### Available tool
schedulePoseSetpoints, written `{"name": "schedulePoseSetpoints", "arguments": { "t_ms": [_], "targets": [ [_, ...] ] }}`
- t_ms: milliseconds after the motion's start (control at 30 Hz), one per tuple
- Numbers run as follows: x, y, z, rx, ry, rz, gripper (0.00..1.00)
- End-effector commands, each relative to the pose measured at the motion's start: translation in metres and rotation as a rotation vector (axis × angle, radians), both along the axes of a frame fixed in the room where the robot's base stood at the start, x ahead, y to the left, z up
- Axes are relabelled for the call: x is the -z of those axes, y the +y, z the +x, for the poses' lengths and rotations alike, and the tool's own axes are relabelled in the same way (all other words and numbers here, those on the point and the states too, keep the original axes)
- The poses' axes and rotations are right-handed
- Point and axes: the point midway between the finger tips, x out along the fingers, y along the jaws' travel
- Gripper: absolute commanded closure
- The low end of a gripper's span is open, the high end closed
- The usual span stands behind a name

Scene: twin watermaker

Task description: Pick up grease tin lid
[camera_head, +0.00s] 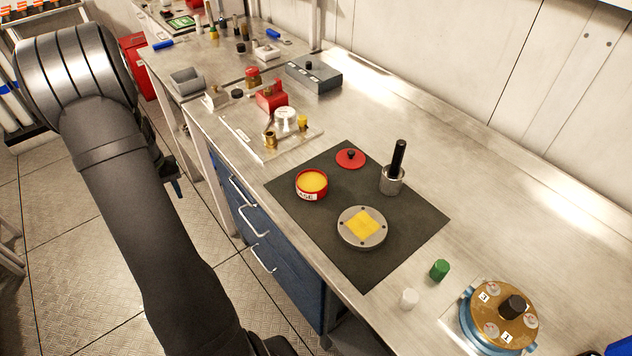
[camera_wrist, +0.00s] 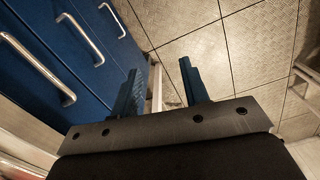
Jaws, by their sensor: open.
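The grease tin lid (camera_head: 351,158) is a red disc with a small black knob. It lies on the dark mat (camera_head: 405,228) on the steel bench, apart from the tin. The open grease tin (camera_head: 311,185) is red with yellow grease and stands on the mat, left of and nearer than the lid. My gripper is open and empty; its two blue fingers (camera_wrist: 157,90) point down past the bench front in the wrist view. In the head view only a small part of it (camera_head: 176,186) shows behind my arm, left of the bench. The lid is not in the wrist view.
On the mat are a metal pot with a black handle (camera_head: 393,176) and a round flange with a yellow patch (camera_head: 362,227). A brass-topped unit (camera_head: 498,314) stands at lower right. Blue drawers with handles (camera_head: 253,222) front the bench.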

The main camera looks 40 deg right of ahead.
Motion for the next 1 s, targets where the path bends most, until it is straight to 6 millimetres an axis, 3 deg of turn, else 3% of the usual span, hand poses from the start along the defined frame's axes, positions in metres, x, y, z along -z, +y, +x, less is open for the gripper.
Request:
{"name": "schedulePoseSetpoints", "arguments": {
  "t_ms": [433, 467, 733, 1000],
  "targets": [
    [0.0000, 0.0000, 0.0000, 0.000, 0.000, 0.000, 0.59],
    [0.0000, 0.0000, 0.0000, 0.000, 0.000, 0.000, 0.57],
    [0.0000, 0.0000, 0.0000, 0.000, 0.000, 0.000, 0.04],
    [-0.0006, -0.0007, 0.0004, 0.002, -0.001, 0.000, 0.02]
  ]
}}
